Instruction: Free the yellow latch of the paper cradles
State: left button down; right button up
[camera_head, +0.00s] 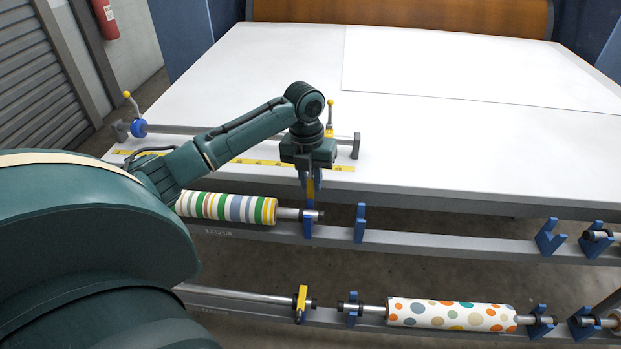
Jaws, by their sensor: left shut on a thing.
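My left gripper (311,178) points down at the upper cradle rail. It is shut on a yellow latch (310,190) at a blue cradle (309,227). Its fingers hide part of this latch. The cradle bears the right end of the shaft of a striped paper roll (228,208); my arm hides the roll's left end. A second yellow latch (301,297) stands on the lower rail, across the end of a bare shaft (240,295). My right gripper is not in view.
A dotted roll (450,315) lies in blue cradles on the lower rail. An empty blue cradle (360,223) stands right of the gripper on the upper rail (450,241). Behind is a broad white table (260,75) with a bar (355,147) and upright yellow-knobbed levers (331,104).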

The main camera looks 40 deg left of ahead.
pick_arm(q)
jog(key=shift+d, duration=0.15)
jog(key=c, duration=1.5)
grip_release()
jog(key=shift+o, duration=0.2)
notch_tip(320, 180, up, 13)
jog(key=a+b, duration=0.1)
jog(key=shift+s, duration=0.15)
